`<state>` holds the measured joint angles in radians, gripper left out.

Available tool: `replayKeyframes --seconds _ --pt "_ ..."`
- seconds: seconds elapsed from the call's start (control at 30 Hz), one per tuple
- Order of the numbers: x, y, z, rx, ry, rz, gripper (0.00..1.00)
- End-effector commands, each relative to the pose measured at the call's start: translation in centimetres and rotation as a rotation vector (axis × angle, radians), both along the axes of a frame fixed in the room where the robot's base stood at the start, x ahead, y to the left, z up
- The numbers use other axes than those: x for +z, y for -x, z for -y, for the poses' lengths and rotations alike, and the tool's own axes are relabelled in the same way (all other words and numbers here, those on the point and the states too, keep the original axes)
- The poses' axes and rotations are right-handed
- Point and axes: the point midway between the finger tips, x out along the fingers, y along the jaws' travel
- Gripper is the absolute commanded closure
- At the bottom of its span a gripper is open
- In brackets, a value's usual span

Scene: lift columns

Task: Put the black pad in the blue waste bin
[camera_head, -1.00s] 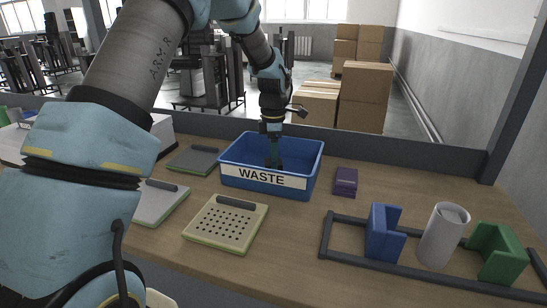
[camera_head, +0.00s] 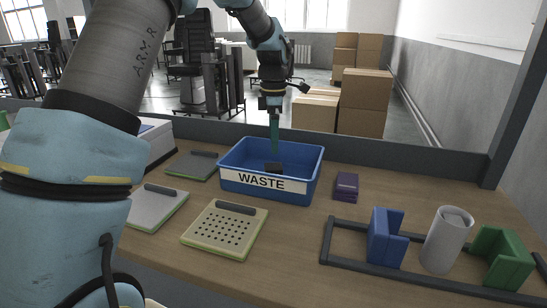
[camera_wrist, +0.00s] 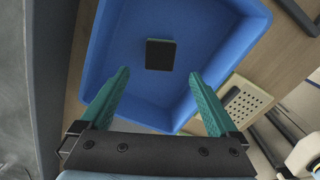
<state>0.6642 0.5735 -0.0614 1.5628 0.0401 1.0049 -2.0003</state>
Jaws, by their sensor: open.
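The blue waste bin (camera_head: 232,179) stands on the table with a white WASTE label on its front; in the wrist view its inside floor (camera_wrist: 135,90) fills the middle. The black pad (camera_head: 274,168) lies in the bin; it also shows in the wrist view (camera_wrist: 160,54) flat on the bin floor, with a thin green edge. My gripper (camera_head: 274,150) is above the bin, fingers pointing down. In the wrist view its two green fingers (camera_wrist: 157,76) are spread apart with nothing between them, and the pad lies apart from them.
A perforated board (camera_head: 225,229), a grey board (camera_head: 158,206) and a dark board (camera_head: 194,165) lie left and in front of the bin. A purple block (camera_head: 346,186) is to its right. A dark rack (camera_head: 325,240) holds a blue block (camera_head: 384,238), a white cylinder (camera_head: 446,240) and a green block (camera_head: 502,257).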

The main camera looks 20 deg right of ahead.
Motion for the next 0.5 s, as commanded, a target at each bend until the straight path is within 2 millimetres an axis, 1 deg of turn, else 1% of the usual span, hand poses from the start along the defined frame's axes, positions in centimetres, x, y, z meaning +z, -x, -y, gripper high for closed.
replayKeyframes --seconds 0.03,0.1,0.2,0.33,0.5 --pt "0.9 0.0 0.1 0.0 0.003 0.001 0.04" --pt "2.1 0.0 0.1 0.001 0.003 0.001 0.04" --pt "3.3 0.0 0.0 0.001 0.001 0.001 0.04" --pt "4.1 0.0 0.0 0.001 0.0 -0.001 0.04" --pt "4.3 0.0 -0.1 -0.001 0.0 -0.001 0.04"
